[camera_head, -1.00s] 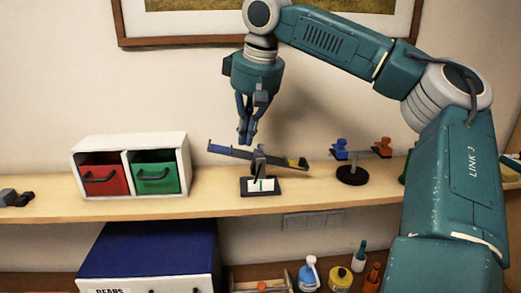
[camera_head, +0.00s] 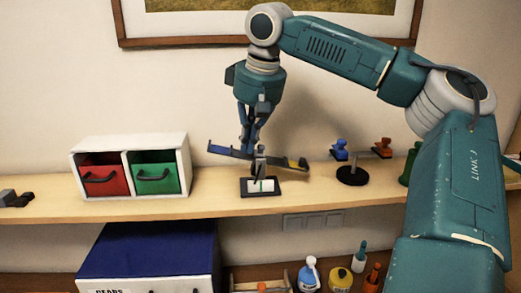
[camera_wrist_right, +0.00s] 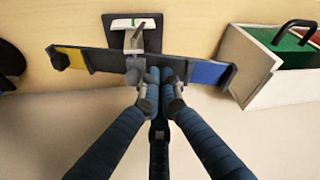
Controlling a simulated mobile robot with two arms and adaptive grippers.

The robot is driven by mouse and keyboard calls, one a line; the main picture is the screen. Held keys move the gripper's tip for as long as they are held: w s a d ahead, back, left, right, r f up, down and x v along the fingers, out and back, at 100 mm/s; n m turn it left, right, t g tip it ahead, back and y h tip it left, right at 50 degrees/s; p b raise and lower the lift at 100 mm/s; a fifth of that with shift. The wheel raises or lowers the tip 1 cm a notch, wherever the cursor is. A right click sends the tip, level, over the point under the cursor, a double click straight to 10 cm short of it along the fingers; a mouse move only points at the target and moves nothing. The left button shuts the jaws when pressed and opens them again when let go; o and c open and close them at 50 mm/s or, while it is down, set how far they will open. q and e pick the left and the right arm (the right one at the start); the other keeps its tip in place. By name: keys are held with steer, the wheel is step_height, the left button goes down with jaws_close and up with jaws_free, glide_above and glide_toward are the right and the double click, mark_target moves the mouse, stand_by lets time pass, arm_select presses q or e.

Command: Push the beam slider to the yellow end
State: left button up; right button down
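The beam (camera_head: 225,150) is tilted on a stand with a dark base (camera_head: 275,194). In the head view its blue end is higher at the left and its yellow end (camera_head: 297,163) is lower at the right. In the right wrist view the yellow end (camera_wrist_right: 80,58) is at the left and the blue end (camera_wrist_right: 210,72) at the right. My right gripper (camera_head: 246,152) points down at the beam, just to the blue side of the pivot (camera_wrist_right: 134,68). Its fingertips (camera_wrist_right: 160,76) are together, with nothing visible between them. I cannot clearly make out the slider near the fingers. My left gripper is out of view.
A white cubby (camera_head: 187,160) with red and green drawers stands left of the beam on the shelf (camera_head: 215,206). The wall is close behind.

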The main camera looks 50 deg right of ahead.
mark_target(263, 146)
steer(key=shift+s+d+f+p, duration=0.2)
steer(key=shift+s+d+f, duration=0.15)
steer(key=shift+s+d, duration=0.45)
steer(key=shift+s+d+f+p, duration=0.2)
steer(key=shift+s+d+f, duration=0.15)
steer(key=shift+s+d, duration=0.45)
stand_by(1.5)
steer(key=shift+w+d, duration=0.1)
steer(key=shift+w, duration=0.05)
steer(key=shift+w+a+r, duration=0.15)
steer(key=shift+r, duration=0.9)
steer(key=shift+w+a+r, duration=0.1)
steer(key=shift+a+r, duration=0.1)
steer(key=shift+r, duration=0.9)
steer(key=shift+w+a+r, duration=0.15)
steer(key=shift+r, duration=0.9)
